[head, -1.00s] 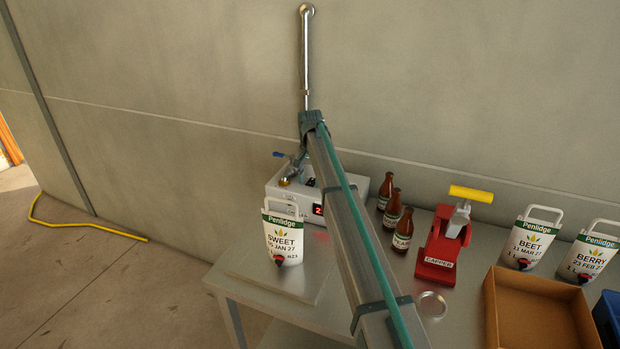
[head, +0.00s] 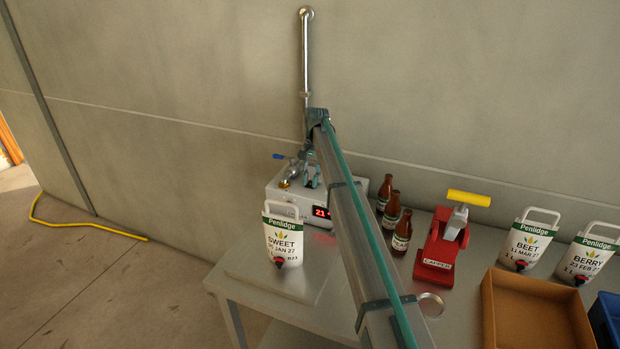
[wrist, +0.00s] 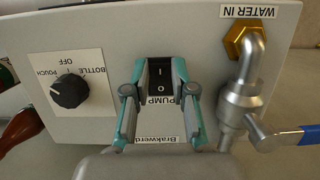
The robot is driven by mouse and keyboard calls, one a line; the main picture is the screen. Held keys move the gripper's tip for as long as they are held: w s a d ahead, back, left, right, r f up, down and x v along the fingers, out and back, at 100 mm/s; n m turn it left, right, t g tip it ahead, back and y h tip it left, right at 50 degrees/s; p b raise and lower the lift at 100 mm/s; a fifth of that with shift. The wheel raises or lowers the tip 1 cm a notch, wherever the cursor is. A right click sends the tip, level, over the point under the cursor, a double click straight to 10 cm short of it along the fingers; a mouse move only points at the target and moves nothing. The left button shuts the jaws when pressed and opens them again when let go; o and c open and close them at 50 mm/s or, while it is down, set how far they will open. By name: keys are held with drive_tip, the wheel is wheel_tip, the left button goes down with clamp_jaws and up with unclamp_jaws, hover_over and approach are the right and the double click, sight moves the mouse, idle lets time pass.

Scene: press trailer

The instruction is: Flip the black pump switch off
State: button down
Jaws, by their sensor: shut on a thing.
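The black pump switch (wrist: 160,75) is a rocker marked I and O on the pale face of the filler machine (wrist: 100,30), above an upside-down PUMP label in the wrist view. My gripper (wrist: 160,92) has its two teal-and-grey fingers on either side of the switch, shut on it. I cannot tell which half of the rocker is pressed in. In the head view my gripper (head: 311,176) reaches down to the top of the machine (head: 275,187) and the switch is hidden behind it.
A black BOTTLE/POUCH/OFF knob (wrist: 69,90) and a blue-handled water valve (wrist: 240,100) flank the switch. A SWEET pouch (head: 283,240) stands before the machine. Several brown bottles (head: 391,212), a red capper (head: 440,245) and a cardboard box (head: 540,310) are to the right.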

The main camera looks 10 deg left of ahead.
drive_tip(key=c, duration=1)
unclamp_jaws()
drive_tip(key=shift+o, duration=0.2)
drive_tip(key=v, duration=1.2)
drive_tip(key=shift+w, duration=0.15)
drive_tip(key=shift+f, duration=0.1)
